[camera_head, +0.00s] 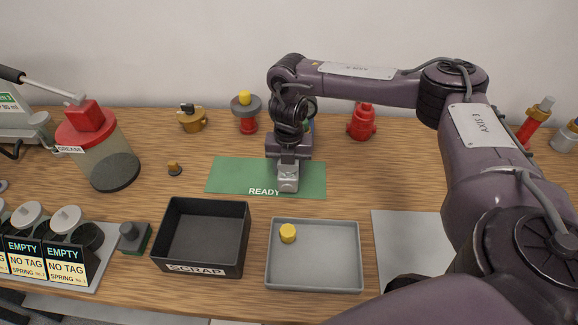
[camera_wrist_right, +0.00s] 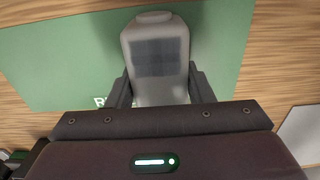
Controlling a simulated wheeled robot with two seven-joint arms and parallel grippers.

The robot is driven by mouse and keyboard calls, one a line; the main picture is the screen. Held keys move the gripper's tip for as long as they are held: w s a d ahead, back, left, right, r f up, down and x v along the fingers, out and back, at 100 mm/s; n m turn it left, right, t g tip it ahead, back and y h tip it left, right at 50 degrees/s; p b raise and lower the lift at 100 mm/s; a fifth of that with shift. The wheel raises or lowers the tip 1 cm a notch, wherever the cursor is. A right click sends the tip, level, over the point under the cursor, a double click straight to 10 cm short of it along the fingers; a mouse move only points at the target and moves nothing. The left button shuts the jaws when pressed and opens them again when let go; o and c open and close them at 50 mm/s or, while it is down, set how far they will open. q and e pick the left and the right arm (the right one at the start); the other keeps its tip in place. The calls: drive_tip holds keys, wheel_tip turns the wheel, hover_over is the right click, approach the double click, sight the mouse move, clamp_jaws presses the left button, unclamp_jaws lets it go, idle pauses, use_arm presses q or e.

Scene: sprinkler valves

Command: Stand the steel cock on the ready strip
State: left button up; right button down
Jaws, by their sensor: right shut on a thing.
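The steel cock (camera_head: 288,183) is a grey, rounded body at the lower edge of the green ready strip (camera_head: 228,175), over the end of the word READY. My right gripper (camera_head: 289,163) comes down from above and is shut on it. In the right wrist view the cock (camera_wrist_right: 155,45) sits between the two dark fingers of the gripper (camera_wrist_right: 160,88), with the green strip (camera_wrist_right: 60,60) behind it. I cannot tell whether its base touches the strip. My left gripper is out of view.
A black scrap tray (camera_head: 205,235) and a grey tray (camera_head: 314,278) with a yellow cap (camera_head: 288,233) stand in front of the strip. A brass valve (camera_head: 191,119) and red valves (camera_head: 362,122) stand behind. A grease pot (camera_head: 100,150) is at the left. The strip's left part is clear.

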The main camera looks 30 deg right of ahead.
drive_tip(key=c, duration=0.7)
unclamp_jaws()
drive_tip(key=shift+r, duration=0.3)
wheel_tip(320, 180, up, 12)
drive_tip(key=p, duration=0.2)
drive_tip(key=shift+f+p, duration=0.2)
drive_tip(key=shift+p, duration=0.1)
